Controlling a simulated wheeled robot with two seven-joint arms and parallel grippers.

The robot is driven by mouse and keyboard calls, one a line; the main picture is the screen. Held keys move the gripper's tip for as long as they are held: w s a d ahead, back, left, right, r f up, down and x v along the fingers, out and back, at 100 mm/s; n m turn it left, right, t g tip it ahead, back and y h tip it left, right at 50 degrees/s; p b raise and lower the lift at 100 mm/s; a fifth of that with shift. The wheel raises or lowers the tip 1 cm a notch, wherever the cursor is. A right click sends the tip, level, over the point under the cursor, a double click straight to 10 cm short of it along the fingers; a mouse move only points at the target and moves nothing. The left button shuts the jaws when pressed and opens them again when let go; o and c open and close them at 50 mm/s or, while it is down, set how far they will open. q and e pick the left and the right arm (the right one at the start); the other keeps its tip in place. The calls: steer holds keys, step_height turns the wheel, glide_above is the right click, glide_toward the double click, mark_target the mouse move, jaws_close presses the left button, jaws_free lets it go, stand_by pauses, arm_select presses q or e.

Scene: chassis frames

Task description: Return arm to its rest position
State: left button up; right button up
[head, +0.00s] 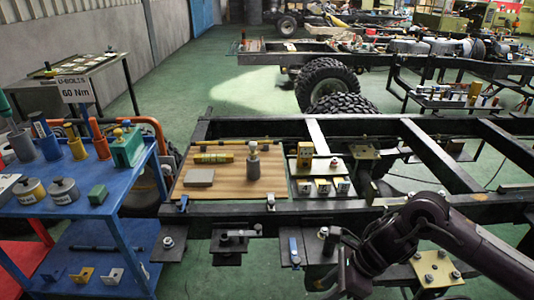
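My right arm, black, comes in from the lower right and bends over the near rail of the chassis frame (440,150). Its far end, with my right gripper (338,262), is low at the bottom centre, near the small brackets on the rail's front side. The fingers are dark and partly cut off by the picture edge, so I cannot tell their opening or whether they touch anything. My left arm and gripper are not in view.
A blue cart (90,205) with tools and tins stands at the left. Green floor lies open behind.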

steer(key=w+a+f+m+t+y+p, duration=0.1)
steer(key=w+a+f+m+t+y, duration=0.1)
steer(key=w+f+m, duration=0.45)
steer(key=w+a+f+m+t+y+p, duration=0.1)
steer(key=w+a+f+m+t, duration=0.2)
steer(key=m, duration=0.7)
steer(key=s+d+f+m+t+h, duration=0.1)
steer(key=s+d+f+m, duration=0.15)
steer(key=f+m, duration=0.55)
steer(key=s+d+f+m+h, duration=0.2)
steer(key=d+f+m, duration=0.3)
steer(key=f, duration=0.4)
steer(key=s+d+f+m+g+h+p, duration=0.1)
steer(key=s+d+f+m+h, duration=0.25)
steer(key=s+f+m, duration=0.9)
arm_select(q)
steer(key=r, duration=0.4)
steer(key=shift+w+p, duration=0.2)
steer(key=shift+p, duration=0.2)
arm_select(e)
steer(key=s+d+f+m+g+h, duration=0.1)
steer(key=s+f+m+g, duration=0.1)
steer(key=s, duration=1.1)
steer(key=s+d+f+m+g+h, duration=0.1)
steer(key=s+f+m, duration=0.3)
steer(key=s, duration=0.9)
step_height(320, 180, down, 3)
steer(key=shift+s+d+r+m+g, duration=0.2)
steer(key=shift+s+d+m+g, duration=0.2)
steer(key=shift+d+g, duration=0.25)
